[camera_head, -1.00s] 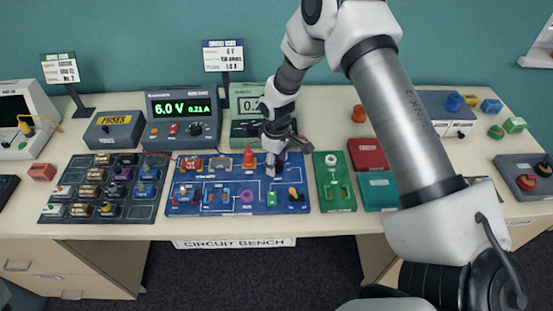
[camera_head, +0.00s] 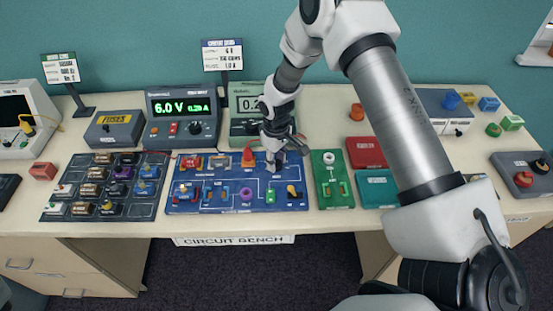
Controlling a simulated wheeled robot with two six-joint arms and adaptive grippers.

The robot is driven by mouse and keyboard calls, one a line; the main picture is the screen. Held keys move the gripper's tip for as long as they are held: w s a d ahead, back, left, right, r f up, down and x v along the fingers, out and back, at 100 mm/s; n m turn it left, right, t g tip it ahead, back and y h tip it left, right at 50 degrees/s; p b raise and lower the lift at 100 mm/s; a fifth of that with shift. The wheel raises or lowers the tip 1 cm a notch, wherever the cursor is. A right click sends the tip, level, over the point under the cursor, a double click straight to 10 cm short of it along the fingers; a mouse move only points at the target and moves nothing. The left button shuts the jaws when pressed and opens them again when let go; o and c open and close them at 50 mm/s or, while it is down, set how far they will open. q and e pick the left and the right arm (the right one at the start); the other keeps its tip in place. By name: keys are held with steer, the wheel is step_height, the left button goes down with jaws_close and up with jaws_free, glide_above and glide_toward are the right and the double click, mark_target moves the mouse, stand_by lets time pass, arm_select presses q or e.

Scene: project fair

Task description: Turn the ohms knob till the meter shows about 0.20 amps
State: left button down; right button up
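My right gripper (camera_head: 275,161) reaches down to the upper right part of the blue circuit board (camera_head: 230,208). Its fingers are small and dark here, and I cannot tell whether they are open or shut. The ohms knob is not clearly visible; the gripper covers that part of the board. The meter (camera_head: 246,91) stands behind the board. Its display starts with "0.2", and my arm hides the rest. The power supply (camera_head: 160,134) reads 6.0 V and a current of about 0.2 A, its last digit unclear. My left gripper is not in view.
An orange-red cone-shaped part (camera_head: 248,157) stands just left of the gripper. A green block (camera_head: 333,183) lies right of the board, then a red box (camera_head: 366,153) and a teal box (camera_head: 376,190). A dark parts tray (camera_head: 70,212) is at left, beside a fuses box (camera_head: 114,133).

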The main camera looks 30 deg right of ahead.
steer(key=o, duration=0.4)
steer(key=shift+f, duration=0.1)
steer(key=shift+w, duration=0.1)
step_height(320, 180, up, 12)
steer(key=shift+f, duration=0.1)
stand_by(0.4)
